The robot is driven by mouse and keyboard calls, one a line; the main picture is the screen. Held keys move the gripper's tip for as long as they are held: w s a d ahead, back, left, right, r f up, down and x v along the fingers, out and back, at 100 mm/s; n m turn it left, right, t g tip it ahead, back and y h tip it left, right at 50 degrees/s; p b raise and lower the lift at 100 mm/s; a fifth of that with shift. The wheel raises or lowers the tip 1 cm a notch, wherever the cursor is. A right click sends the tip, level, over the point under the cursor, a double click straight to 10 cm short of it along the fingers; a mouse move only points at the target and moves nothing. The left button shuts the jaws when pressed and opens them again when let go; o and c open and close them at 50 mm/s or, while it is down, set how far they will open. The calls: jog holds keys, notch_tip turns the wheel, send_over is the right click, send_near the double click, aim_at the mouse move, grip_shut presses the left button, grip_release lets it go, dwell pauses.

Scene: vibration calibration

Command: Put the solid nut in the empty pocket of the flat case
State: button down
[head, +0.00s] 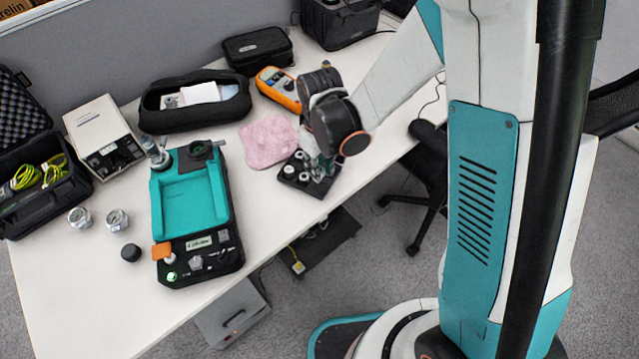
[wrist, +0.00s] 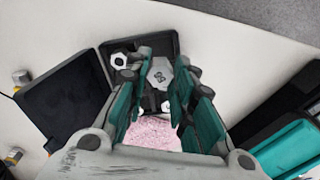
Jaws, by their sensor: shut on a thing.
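The flat case (wrist: 104,47) is a small black square tray on the white table. It also shows below my gripper in the head view (head: 318,190). My gripper (wrist: 161,68) is over the case, its teal-padded fingers shut on the solid nut (wrist: 160,76), a grey hexagon with dark marks on its face. A nut with a dark hole (wrist: 118,59) sits in a corner of the case, to the left of my fingers. My fingers hide much of the case, including its pockets, and I cannot tell the height of the held nut above it.
A pink cloth (head: 266,141) lies beside the case. The teal-topped device (head: 190,203) stands to the left, and an orange meter (head: 277,88) is behind. The table's edge runs close past the case. In the wrist view a black slab (wrist: 62,100) lies left.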

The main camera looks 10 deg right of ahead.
aim_at(320, 189)
notch_tip(320, 189, down, 6)
jog(key=shift+f+b, duration=0.1)
jog(key=shift+b, duration=0.95)
jog(key=shift+s+d+f+b, duration=0.1)
jog(key=shift+s+f+b, duration=0.25)
jog(key=shift+f+b, duration=0.3)
jog(key=c, duration=1.6)
grip_release()
jog(key=shift+r, duration=0.1)
jog(key=shift+c, duration=0.2)
jog(key=shift+o, duration=1.4)
jog(key=shift+w+f, duration=0.2)
jog(key=shift+w, duration=0.05)
jog(key=shift+r, duration=0.1)
jog(key=shift+r, duration=0.2)
